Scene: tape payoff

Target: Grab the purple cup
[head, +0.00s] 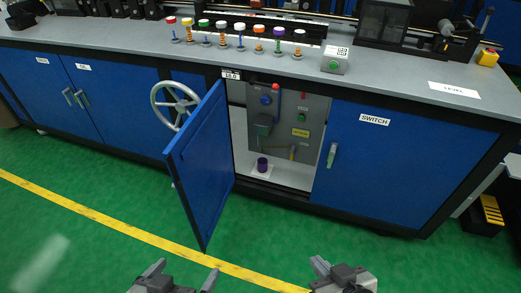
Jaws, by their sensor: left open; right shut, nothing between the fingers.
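The purple cup (262,164) is small and stands upright on a white square in the floor of the open cabinet (285,178), below the electrical panel. My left gripper (186,270) is at the bottom of the head view, open and empty, well short of the cup. My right gripper (319,262) is at the bottom, to the right of the left one, shut with nothing seen in it. Both grippers are out in front of the cabinet, apart from everything. The lower parts of both are cut off by the picture edge.
The blue cabinet door (203,165) stands open toward me, left of the cup. The door marked SWITCH (375,165) is closed on the right. A handwheel (177,104) is left of the open door. The green floor (110,190) in front is clear, with a yellow line (120,228).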

